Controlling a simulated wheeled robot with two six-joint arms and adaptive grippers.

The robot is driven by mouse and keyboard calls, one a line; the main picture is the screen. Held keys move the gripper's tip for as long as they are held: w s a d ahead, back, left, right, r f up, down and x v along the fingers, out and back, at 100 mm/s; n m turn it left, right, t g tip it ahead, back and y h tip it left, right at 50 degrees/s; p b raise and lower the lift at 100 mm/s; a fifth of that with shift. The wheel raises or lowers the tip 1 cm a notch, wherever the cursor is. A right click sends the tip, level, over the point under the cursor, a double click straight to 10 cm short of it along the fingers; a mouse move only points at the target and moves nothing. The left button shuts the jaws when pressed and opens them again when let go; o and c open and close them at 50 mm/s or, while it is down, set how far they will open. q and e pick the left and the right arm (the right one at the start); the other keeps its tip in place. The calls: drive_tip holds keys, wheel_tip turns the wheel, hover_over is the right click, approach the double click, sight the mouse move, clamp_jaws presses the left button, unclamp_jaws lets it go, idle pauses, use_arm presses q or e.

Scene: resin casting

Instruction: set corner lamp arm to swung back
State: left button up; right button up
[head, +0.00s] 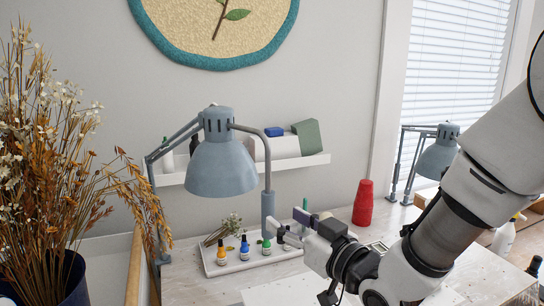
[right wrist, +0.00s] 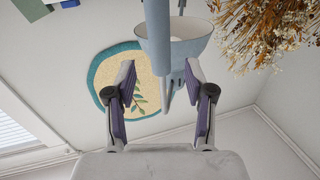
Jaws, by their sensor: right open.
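A grey-blue desk lamp stands at the middle left of the head view, its shade (head: 220,168) pointing down. Its jointed arm (head: 150,190) rises on the left, and a bent tube runs from the shade's top down to a thicker grip (head: 268,208). My right gripper (head: 290,228) is open and empty beside the lower end of that grip. In the right wrist view, my right gripper (right wrist: 163,78) has its fingers wide apart, with the lamp's tube (right wrist: 158,40) seen between them and the pale shade (right wrist: 190,45) beyond. I cannot tell whether they touch. My left gripper is out of view.
A white tray (head: 212,272) with several small bottles lies below the lamp. A second lamp (head: 437,155) stands by the window. A red stack of cups (head: 363,203) is right of my gripper. Dried flowers (head: 60,170) fill the left. A wall shelf (head: 318,160) is behind.

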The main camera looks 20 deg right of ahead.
sight(273, 207)
drive_tip(key=shift+w+r, duration=0.15)
drive_tip(key=shift+r, duration=0.2)
drive_tip(key=shift+w+a+r+p, duration=0.2)
drive_tip(key=shift+w+p, duration=0.35)
drive_tip(key=shift+p, duration=0.1)
drive_tip(key=shift+w+a+r+p, duration=0.2)
drive_tip(key=shift+w+p, duration=0.35)
drive_tip(key=shift+p, duration=0.05)
drive_tip(key=x, duration=0.2)
drive_tip(key=f+p+x, duration=0.1)
drive_tip(key=x, duration=0.1)
drive_tip(key=shift+w, duration=0.35)
drive_tip(key=shift+s, duration=0.2)
drive_tip(key=shift+s+d+r, duration=0.1)
drive_tip(key=shift+s, duration=0.1)
drive_tip(key=shift+c, duration=1.1)
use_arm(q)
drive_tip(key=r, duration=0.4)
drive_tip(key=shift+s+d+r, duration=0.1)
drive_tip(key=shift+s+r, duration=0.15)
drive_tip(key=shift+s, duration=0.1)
use_arm(e)
drive_tip(key=shift+s, duration=0.1)
clamp_jaws()
